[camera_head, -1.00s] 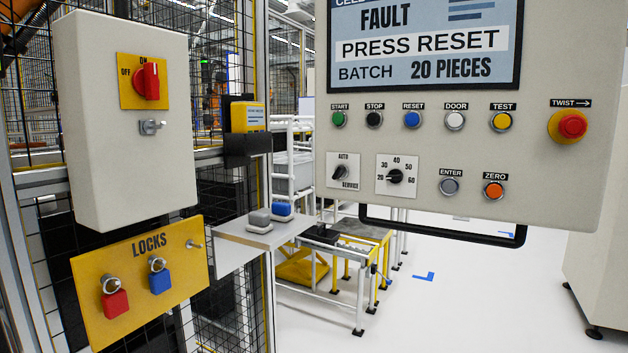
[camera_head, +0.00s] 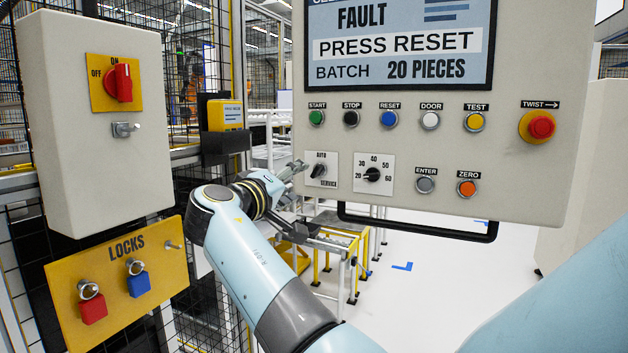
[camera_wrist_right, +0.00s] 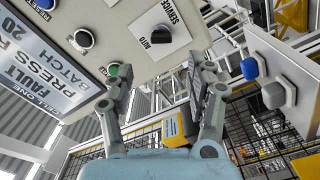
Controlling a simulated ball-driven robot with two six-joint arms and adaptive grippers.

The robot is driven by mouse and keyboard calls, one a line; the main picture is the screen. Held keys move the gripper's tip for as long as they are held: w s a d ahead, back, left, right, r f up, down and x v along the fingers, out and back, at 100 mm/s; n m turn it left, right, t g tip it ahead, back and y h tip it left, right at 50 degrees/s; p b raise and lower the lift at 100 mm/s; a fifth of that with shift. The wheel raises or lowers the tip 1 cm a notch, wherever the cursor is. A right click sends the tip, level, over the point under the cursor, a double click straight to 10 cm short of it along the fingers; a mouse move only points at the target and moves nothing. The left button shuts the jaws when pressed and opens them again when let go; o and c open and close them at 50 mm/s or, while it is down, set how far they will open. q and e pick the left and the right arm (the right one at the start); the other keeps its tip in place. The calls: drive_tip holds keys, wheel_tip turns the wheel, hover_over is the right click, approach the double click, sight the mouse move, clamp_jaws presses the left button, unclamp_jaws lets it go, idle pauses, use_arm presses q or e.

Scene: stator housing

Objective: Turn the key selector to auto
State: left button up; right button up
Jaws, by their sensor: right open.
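The key selector (camera_head: 319,170) is a small black knob on a white plate marked AUTO above and SERVICE at lower right, low on the left of the grey control panel. I cannot tell exactly which mark it points to. In the right wrist view the knob (camera_wrist_right: 161,34) stands beyond the fingertips, near the top. My right gripper (camera_head: 292,172) is just left of the selector plate in the head view. In the right wrist view the gripper (camera_wrist_right: 161,82) is open, with nothing between its fingers, and apart from the knob. My left gripper is not in view.
The number dial (camera_head: 372,174) sits right of the selector, with a row of buttons above, including the green start button (camera_head: 316,118). The screen (camera_head: 400,45) reads FAULT, PRESS RESET. A handle bar (camera_head: 420,226) runs under the panel. The switch box (camera_head: 95,130) and yellow LOCKS board (camera_head: 120,270) stand left.

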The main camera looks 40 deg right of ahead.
sight(314, 173)
drive_tip(key=p+x, duration=0.1)
drive_tip(key=x, duration=0.9)
drive_tip(key=shift+w+d+f, duration=0.15)
drive_tip(key=shift+d, duration=0.05)
drive_tip(key=c, duration=1.1)
drive_tip(key=shift+p, duration=0.3)
drive_tip(key=shift+c, duration=0.2)
drive_tip(key=shift+n, duration=0.3)
drive_tip(key=shift+n+p, duration=0.95)
drive_tip(key=shift+n, duration=1.75)
drive_tip(key=o, duration=1.1)
